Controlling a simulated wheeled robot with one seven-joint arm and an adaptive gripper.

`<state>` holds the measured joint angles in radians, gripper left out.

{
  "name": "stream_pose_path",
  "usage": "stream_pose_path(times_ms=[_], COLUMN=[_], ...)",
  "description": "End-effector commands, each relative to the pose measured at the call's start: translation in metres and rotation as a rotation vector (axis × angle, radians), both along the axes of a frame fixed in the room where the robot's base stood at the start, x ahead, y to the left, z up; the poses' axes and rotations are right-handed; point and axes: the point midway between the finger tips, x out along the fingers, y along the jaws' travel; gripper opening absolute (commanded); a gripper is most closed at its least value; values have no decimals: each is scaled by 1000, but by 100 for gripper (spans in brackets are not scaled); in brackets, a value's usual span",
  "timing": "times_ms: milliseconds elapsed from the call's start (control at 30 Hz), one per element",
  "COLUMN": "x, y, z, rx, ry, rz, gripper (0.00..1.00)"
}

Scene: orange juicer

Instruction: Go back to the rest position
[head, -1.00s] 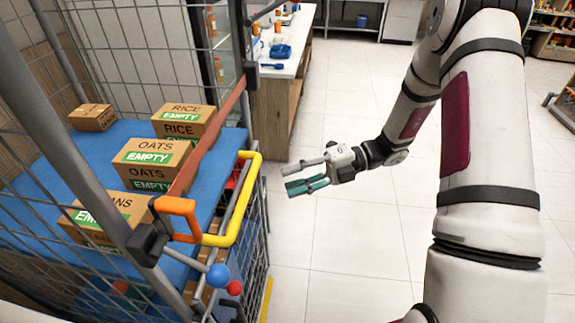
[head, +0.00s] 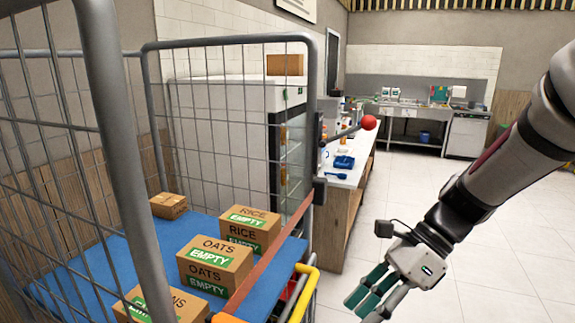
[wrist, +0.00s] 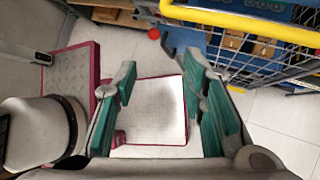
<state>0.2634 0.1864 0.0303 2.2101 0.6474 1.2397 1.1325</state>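My gripper (head: 366,296) hangs in front of me over the pale tiled floor, to the right of the cage trolley, in the head view. Its teal-padded fingers point down and left. In the wrist view my gripper (wrist: 165,95) has its two fingers wide apart, with nothing held between them. My arm reaches down to it from the right edge of the head view.
The cage trolley (head: 313,110) stands close on the left, its blue shelf (head: 110,250) carrying several cartons, including an oats box (head: 214,268) and a rice box (head: 250,228). A counter (head: 345,200) stands behind. Floor (head: 490,270) is clear on the right.

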Motion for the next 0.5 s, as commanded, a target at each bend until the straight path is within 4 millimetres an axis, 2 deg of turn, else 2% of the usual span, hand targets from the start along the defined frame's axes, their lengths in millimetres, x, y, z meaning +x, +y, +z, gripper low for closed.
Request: stream_pose_path(times_ms=[100,500], x=[-15,-57], y=[-3,-27], z=[15,55], rx=[-73,-334], ry=[-173,-677], rz=[168,770], gripper=[38,38])
